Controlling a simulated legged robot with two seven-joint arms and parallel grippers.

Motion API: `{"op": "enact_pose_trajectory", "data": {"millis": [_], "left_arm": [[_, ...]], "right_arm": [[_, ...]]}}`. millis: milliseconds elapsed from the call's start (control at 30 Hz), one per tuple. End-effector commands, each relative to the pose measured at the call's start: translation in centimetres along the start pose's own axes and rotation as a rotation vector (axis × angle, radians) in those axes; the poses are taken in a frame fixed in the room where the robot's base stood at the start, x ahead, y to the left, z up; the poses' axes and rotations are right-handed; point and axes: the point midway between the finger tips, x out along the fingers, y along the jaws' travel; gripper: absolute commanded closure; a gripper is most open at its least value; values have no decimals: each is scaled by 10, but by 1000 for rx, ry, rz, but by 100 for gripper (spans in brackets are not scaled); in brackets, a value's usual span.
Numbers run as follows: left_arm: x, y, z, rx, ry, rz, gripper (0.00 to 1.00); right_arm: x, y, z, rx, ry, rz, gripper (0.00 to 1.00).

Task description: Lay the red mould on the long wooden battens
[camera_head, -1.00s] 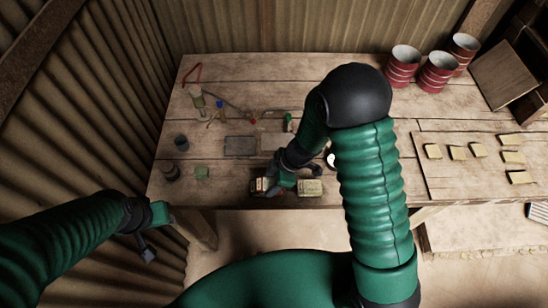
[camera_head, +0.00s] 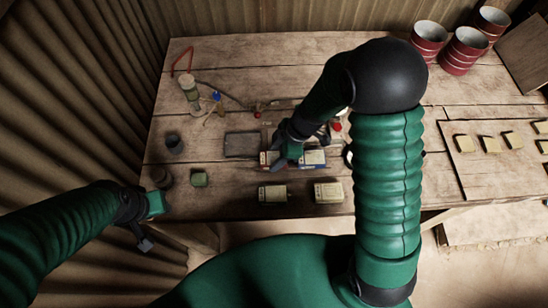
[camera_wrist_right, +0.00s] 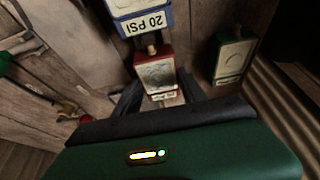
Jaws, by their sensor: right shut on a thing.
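My right gripper (camera_head: 292,150) is low over the middle of the table. In the right wrist view its dark fingers (camera_wrist_right: 160,100) are shut on the red mould (camera_wrist_right: 157,75), a small labelled red block. A blue block marked 20 PSI (camera_wrist_right: 142,22) sits just beyond it. In the head view a little red and a blue-white block (camera_head: 312,158) show beside the gripper, which hides much of the mould. I cannot make out the long wooden battens for certain. My left gripper (camera_head: 147,242) hangs off the table's front left; its jaws are unclear.
A dark slab (camera_head: 241,145) lies left of the gripper. Red buckets (camera_head: 465,50) stand at the back right. Pale tiles (camera_head: 489,144) lie right.

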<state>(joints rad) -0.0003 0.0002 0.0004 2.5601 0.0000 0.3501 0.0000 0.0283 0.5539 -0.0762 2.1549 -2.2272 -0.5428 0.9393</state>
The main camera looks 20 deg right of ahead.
Motion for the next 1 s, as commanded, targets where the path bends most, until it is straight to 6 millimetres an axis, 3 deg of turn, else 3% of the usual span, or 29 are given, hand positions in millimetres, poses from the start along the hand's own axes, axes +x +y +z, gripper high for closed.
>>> {"op": "enact_pose_trajectory", "data": {"millis": [200, 233, 400, 733, 867, 1000], "left_arm": [[-1, 0, 0, -1, 1, 0, 64], [-1, 0, 0, -1, 1, 0, 64], [-1, 0, 0, -1, 1, 0, 64], [-2, 0, 0, 0, 0, 0, 64], [-11, 0, -3, -1, 0, 0, 64], [-24, 0, -6, -1, 0, 0, 64]], "right_arm": [[2, 0, 0, 0, 1, -2, 100], [2, 0, 0, 0, 1, -2, 50], [2, 0, 1, 0, 1, -2, 30], [-2, 0, -1, -2, 1, 0, 30], [-26, 1, -2, -1, 1, 3, 30], [-64, 1, -3, -3, 1, 4, 30]]}}
